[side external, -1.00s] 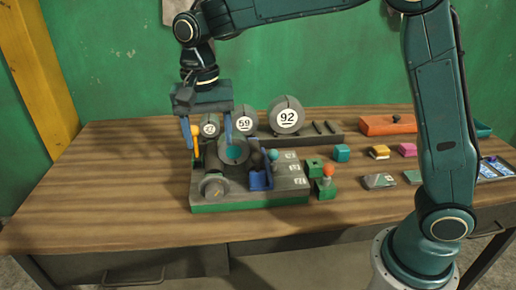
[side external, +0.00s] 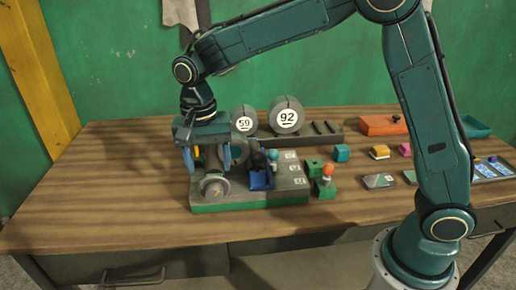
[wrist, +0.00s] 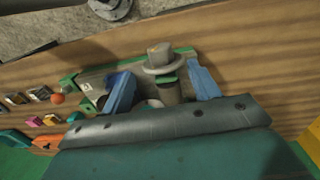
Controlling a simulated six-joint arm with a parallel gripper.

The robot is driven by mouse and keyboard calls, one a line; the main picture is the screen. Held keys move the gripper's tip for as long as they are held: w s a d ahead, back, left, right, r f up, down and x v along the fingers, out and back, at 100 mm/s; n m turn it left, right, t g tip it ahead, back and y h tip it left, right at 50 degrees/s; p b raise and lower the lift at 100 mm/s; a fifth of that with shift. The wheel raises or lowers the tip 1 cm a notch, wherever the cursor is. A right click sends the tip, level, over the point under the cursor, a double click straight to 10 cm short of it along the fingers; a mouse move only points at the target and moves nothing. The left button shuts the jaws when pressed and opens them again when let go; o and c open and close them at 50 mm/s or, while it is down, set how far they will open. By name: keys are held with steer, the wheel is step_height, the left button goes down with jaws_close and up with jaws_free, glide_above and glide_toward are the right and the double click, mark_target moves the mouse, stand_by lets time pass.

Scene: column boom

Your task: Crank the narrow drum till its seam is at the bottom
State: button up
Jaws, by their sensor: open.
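The machine on a green and grey base (side external: 250,203) stands at the table's left. At its front end is a round grey flanged piece (side external: 214,187), also in the wrist view (wrist: 160,58). My gripper (side external: 209,163) points down with blue fingers apart, low over the machine behind this piece. In the wrist view my gripper (wrist: 162,84) has its fingers either side of a grey cylinder (wrist: 169,92), with no clear contact. A yellow part (side external: 197,152) shows near the left finger. I cannot tell which drum is the narrow one; no seam is clearly visible.
Round grey pieces marked 59 (side external: 244,121) and 92 (side external: 287,116) stand behind. A blue bracket (side external: 261,179) and teal ball (side external: 273,155) are close right of my gripper. An orange-knobbed green block (side external: 326,185) stands farther right. The table front is clear.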

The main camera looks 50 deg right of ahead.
mark_target(212, 187)
steer(key=shift+s+d+f, duration=0.1)
steer(key=shift+s+f, duration=0.05)
steer(key=shift+f, duration=3.7)
steer(key=c, duration=1)
steer(key=shift+g+h, duration=0.5)
steer(key=o, duration=1)
